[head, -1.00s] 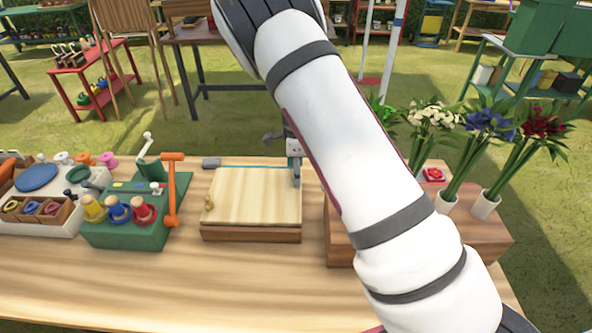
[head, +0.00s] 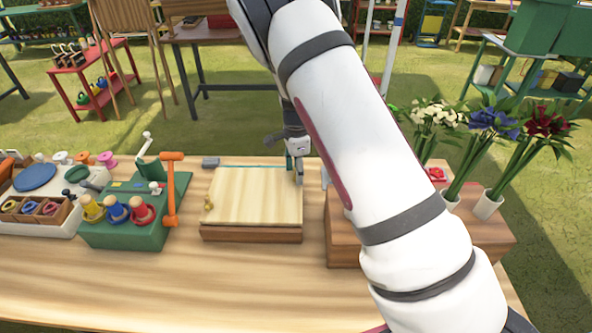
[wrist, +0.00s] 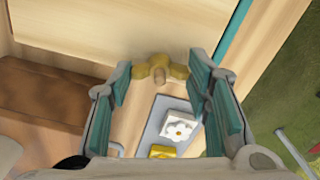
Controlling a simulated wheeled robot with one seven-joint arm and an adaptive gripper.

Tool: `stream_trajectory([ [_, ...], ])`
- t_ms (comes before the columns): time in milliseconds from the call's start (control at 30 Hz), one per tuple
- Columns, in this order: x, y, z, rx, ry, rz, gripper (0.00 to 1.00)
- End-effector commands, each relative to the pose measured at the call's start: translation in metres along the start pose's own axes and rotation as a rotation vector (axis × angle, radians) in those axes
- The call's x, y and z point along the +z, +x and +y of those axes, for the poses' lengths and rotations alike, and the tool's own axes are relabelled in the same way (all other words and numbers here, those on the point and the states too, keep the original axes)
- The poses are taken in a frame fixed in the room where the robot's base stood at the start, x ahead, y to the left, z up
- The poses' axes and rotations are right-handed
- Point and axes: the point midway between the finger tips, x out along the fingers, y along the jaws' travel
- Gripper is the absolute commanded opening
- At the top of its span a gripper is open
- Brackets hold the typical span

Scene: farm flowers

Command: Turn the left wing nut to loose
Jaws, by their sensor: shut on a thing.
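The flower press (head: 252,232), a pale wooden board on a darker base, lies on the bench. One brass wing nut (head: 208,204) stands at its left edge, clear of my gripper. My gripper (head: 297,178) is at the press's right side, partly hidden by my arm in the head view. In the wrist view, a brass wing nut (wrist: 158,70) with a pale stud end sits between the teal-padded fingertips of my gripper (wrist: 162,70), which is shut on it. This second nut is hidden in the head view.
A green stand with coloured spools (head: 118,232) and an orange lever (head: 170,190) stand left of the press. A wooden box (head: 345,235) and vases of flowers (head: 488,205) are right.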

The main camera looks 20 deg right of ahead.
Motion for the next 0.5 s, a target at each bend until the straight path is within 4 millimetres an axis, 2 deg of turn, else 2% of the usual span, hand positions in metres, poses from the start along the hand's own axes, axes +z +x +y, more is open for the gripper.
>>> stream_trajectory([
  [500, -0.0005, 0.0016, -0.0006, 0.000, -0.482, -0.001, 0.17],
])
